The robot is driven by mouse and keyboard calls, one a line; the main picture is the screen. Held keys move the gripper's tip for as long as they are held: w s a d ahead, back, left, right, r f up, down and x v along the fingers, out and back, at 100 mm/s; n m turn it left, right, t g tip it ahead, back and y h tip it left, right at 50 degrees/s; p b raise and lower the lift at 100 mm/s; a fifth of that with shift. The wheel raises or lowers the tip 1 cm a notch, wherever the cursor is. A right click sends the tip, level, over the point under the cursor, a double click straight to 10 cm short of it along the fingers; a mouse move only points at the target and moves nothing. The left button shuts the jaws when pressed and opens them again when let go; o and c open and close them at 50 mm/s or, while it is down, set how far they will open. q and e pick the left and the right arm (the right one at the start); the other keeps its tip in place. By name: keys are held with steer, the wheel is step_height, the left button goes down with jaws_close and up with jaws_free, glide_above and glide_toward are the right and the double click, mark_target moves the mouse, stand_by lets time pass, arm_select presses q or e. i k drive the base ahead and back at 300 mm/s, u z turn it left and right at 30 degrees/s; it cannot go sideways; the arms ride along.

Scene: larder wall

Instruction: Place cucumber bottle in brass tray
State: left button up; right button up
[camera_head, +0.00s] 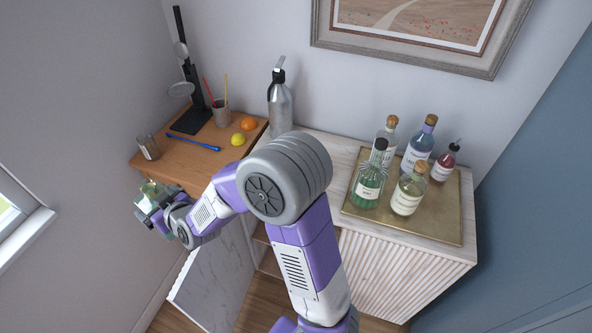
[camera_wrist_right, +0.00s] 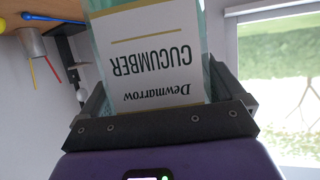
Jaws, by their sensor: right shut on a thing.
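The cucumber bottle (camera_wrist_right: 152,52) fills the upper middle of the right wrist view. It is pale green glass with a white label reading "Dewmarrow CUCUMBER", upside down in that picture. My right gripper (camera_head: 153,205) is shut on it, with jaw parts on both sides of the bottle. In the head view the bottle (camera_head: 149,187) is small and mostly hidden by the gripper, left of and in front of the wooden counter. The brass tray (camera_head: 438,233) lies far to the right on the white cabinet top, apart from the bottle. My left gripper is not in view.
Several bottles, including a green one (camera_head: 368,186) and a clear one (camera_head: 408,190), stand on the tray; its front right part is bare. A metal dispenser (camera_head: 280,105) stands behind my arm. The wooden counter (camera_head: 178,163) holds a glass jar (camera_head: 148,147), lemon and orange.

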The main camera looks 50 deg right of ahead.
mark_target(439, 221)
steer(key=z, duration=2.4)
steer(key=k, duration=0.45)
steer(key=z, duration=0.65)
steer(key=i, duration=1)
